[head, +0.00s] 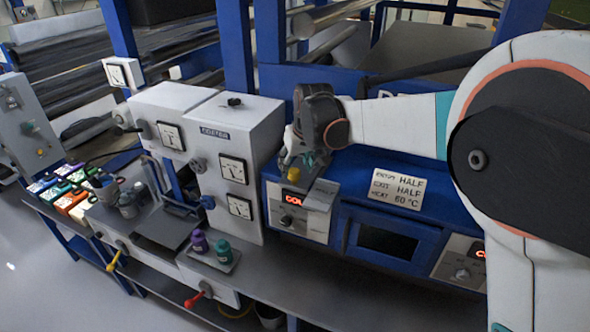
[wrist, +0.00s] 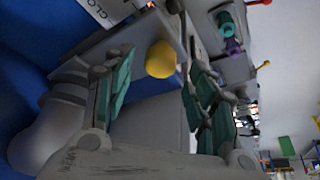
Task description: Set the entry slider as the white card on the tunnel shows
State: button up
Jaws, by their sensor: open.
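The white card (head: 397,188) on the blue tunnel (head: 350,170) reads ENTRY HALF, EXIT HALF, HEAT 60 °C. My gripper (head: 303,160) is over the tunnel's left end, pointing down. In the wrist view its teal fingers (wrist: 155,88) stand apart, and a yellow knob (wrist: 161,59), seemingly the entry slider's, shows between them. No finger clearly touches the knob. A bit of yellow also shows under the gripper in the head view. A white label (wrist: 100,10) beginning "CLO" lies near the knob. The slider's exact setting is hidden by the gripper.
A control box with a red display (head: 293,199) sits below the gripper; another (head: 462,262) is at the right. A tall grey cabinet with gauges (head: 238,165) stands close left. Purple and green bottles (head: 221,250) stand on a tray in front of it.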

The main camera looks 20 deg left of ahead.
jog(key=v, duration=0.9)
jog(key=shift+d, duration=0.15)
